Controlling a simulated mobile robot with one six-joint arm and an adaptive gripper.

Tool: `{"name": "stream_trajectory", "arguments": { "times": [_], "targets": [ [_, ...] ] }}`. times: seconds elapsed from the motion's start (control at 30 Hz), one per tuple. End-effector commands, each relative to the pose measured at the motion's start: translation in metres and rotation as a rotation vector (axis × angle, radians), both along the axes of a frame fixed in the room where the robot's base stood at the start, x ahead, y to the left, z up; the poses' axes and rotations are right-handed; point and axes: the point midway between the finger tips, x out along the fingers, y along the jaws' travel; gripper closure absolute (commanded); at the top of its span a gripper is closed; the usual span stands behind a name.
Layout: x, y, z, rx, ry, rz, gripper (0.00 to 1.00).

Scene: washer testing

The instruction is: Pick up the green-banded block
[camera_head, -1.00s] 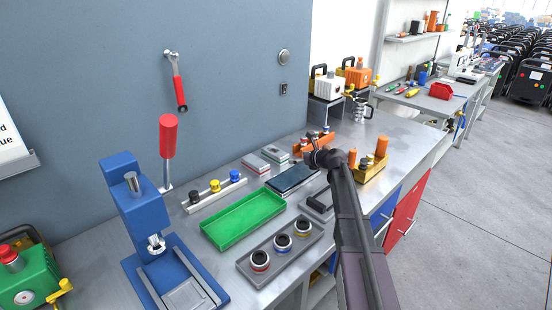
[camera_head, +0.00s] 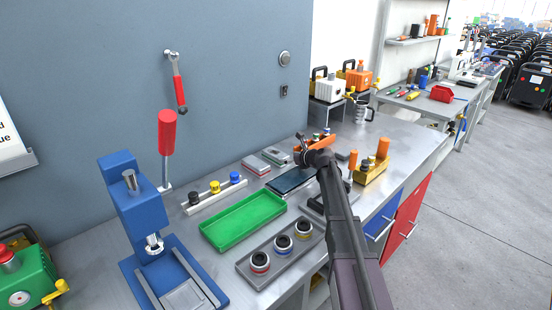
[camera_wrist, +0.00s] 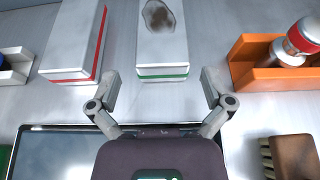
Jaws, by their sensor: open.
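The green-banded block (camera_wrist: 163,40) is a pale grey-white block with a green stripe near its lower edge and a dark stain on top. It lies at the top middle of the wrist view; in the head view it (camera_head: 275,155) sits behind the dark tablet. My gripper (camera_wrist: 158,84) is open and empty in the wrist view, its two fingers spread on either side of the block's near end. In the head view my gripper (camera_head: 301,152) is over the back of the bench, close to the block's right side.
A red-banded block (camera_wrist: 77,42) lies close on the left. An orange bin (camera_wrist: 262,72) with red-and-white cylinders stands on the right. A dark tablet (camera_head: 292,180) lies in front. A green tray (camera_head: 243,222) is farther left, near a blue press (camera_head: 143,205).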

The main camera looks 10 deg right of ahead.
Motion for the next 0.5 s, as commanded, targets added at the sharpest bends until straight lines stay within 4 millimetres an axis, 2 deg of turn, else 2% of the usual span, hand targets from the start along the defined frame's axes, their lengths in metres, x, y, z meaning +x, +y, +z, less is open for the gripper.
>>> {"name": "stream_trajectory", "arguments": {
  "times": [0.2, 0.5],
  "targets": [
    [0.024, 0.013, -0.009, 0.0, 0.0, -0.001, 0.0],
    [0.031, 0.02, -0.011, 0.0, 0.0, -0.001, 0.0]
  ]
}}
